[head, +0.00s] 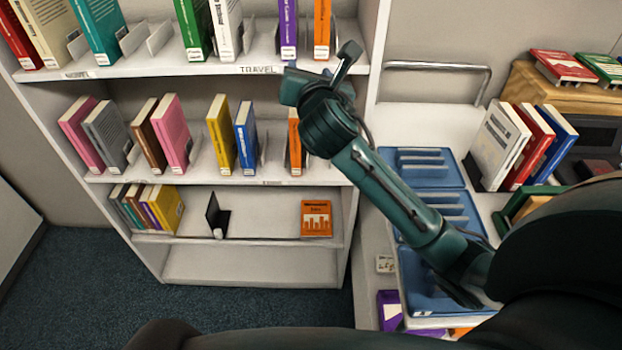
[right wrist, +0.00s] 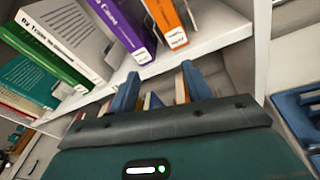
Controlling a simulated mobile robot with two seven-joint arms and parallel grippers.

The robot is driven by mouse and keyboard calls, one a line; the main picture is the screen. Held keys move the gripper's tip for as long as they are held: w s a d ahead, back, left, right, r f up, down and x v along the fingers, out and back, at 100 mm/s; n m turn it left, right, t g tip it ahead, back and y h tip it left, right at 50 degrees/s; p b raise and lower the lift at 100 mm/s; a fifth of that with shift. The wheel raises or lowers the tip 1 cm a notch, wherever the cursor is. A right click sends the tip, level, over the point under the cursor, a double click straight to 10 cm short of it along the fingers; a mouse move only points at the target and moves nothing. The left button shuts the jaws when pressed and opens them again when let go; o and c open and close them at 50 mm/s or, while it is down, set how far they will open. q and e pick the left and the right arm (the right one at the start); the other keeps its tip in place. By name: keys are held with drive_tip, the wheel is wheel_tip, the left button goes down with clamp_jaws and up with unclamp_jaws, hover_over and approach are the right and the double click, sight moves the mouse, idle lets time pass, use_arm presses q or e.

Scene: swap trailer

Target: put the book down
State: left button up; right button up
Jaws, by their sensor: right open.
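My right gripper (head: 321,67) is open and empty, raised in front of the bookcase near the top shelf's front edge. Its spread fingers (right wrist: 160,80) show in the right wrist view with no book held between them. An orange book (head: 322,28) and a purple book (head: 289,25) stand upright on the top shelf above the gripper. They also show in the right wrist view, the orange one (right wrist: 167,22) right of the purple one (right wrist: 123,28). Which book the task means cannot be told. My left gripper is not in view.
Books fill parts of the bookcase shelves. A cart with blue trays (head: 425,165) and upright books (head: 500,145) stands at right. Carpet (head: 90,270) is clear at left.

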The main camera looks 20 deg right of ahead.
drive_tip(key=s+a+f+m+g+y, duration=0.1)
drive_tip(key=s+a+f+m+y, duration=0.2)
drive_tip(key=f, duration=0.4)
drive_tip(key=s+a+f+m+g+y, duration=0.1)
drive_tip(key=s+a+f+m+y, duration=0.1)
drive_tip(key=s+f+m, duration=0.35)
drive_tip(key=s+a+f+m+g+y, duration=0.1)
drive_tip(key=s+a+f+m+y, duration=0.15)
drive_tip(key=f, duration=0.65)
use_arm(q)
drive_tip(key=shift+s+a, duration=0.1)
use_arm(e)
drive_tip(key=s+a+f+m+g+y, duration=0.1)
drive_tip(key=s+a+f+m, duration=0.1)
drive_tip(key=s+f+m, duration=0.2)
drive_tip(key=s+a+f+m+y, duration=0.1)
drive_tip(key=s+f+m, duration=0.3)
drive_tip(key=s+m, duration=0.5)
drive_tip(key=shift+s+a+m+g, duration=0.4)
drive_tip(key=shift+a+m, duration=0.15)
drive_tip(key=shift+m, duration=0.15)
drive_tip(key=shift+f, duration=0.1)
